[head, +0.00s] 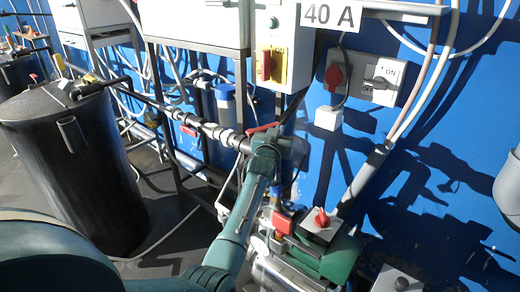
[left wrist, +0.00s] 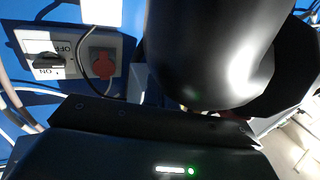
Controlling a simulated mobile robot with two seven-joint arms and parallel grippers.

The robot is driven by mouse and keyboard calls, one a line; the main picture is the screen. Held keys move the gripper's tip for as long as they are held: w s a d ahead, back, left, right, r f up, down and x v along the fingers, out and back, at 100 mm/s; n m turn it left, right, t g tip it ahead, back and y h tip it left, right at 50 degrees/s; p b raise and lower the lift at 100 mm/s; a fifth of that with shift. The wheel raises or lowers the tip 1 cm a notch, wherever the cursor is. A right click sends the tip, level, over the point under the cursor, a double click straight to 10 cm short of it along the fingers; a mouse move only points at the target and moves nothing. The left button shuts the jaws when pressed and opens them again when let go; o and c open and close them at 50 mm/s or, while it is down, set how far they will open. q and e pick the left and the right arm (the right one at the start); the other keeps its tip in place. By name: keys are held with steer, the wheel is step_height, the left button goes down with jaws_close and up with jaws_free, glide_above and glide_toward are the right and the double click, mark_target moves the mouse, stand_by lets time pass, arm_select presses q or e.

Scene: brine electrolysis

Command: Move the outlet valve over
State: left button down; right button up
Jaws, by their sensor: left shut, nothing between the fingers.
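A valve with a red lever (head: 263,128) sits at the right end of the grey pipe run. I cannot tell whether it is the outlet valve. My left arm reaches up from below, and its gripper (head: 272,143) is right at this lever, covering part of the valve. The gripper is shut and empty; its fingertips are hard to make out, and whether it touches the lever cannot be told. Another red lever (head: 188,130) lies farther left on the pipe. In the left wrist view a large black rounded shape (left wrist: 210,50) hides the valve. My right gripper is not in view.
A black tank (head: 75,160) stands at left. A green pump (head: 335,255) with a red knob is below right. A control box with a red switch (head: 264,64) hangs above. An ON/OFF switch (head: 383,80) and a red socket (left wrist: 103,64) are on the blue wall.

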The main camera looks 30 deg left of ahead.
arm_select(q)
steer(key=shift+w+a, duration=0.35)
steer(key=shift+w, duration=0.05)
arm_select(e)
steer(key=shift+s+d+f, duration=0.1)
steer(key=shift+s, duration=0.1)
arm_select(q)
steer(key=shift+w+a, duration=0.1)
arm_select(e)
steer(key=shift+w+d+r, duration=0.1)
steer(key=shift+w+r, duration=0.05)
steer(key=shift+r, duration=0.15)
